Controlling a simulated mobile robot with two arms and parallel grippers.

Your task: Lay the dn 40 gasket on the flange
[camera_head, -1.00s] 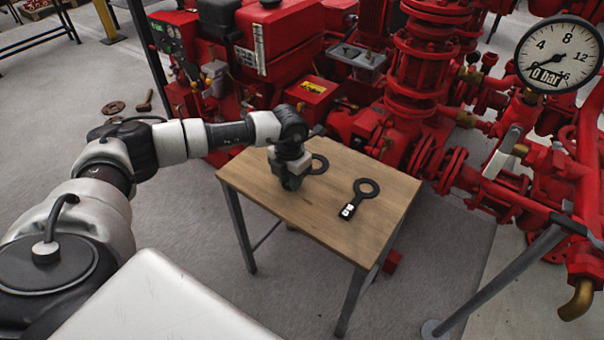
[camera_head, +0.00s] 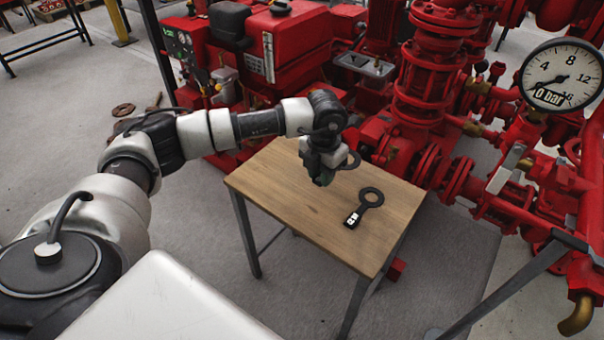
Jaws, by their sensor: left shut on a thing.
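My left gripper (camera_head: 322,178) is above the far side of the wooden table (camera_head: 275,205), shut on a dark ring gasket (camera_head: 354,161). The gasket's ring sticks out to the right of the fingers; its handle is hidden by the gripper. A second dark ring gasket (camera_head: 371,197) with a white-marked tab lies flat on the table, to the right of the gripper. Its marking is too small to read. Red pipe flanges (camera_head: 462,177) stand right of the table; I cannot tell which one is the task's flange. My right gripper is not in view.
A red pump and engine set (camera_head: 285,45) stands behind the table. A pressure gauge (camera_head: 561,76) and red pipework are at the right. A dark slanting bar (camera_head: 505,290) crosses the lower right. The table's front left is bare.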

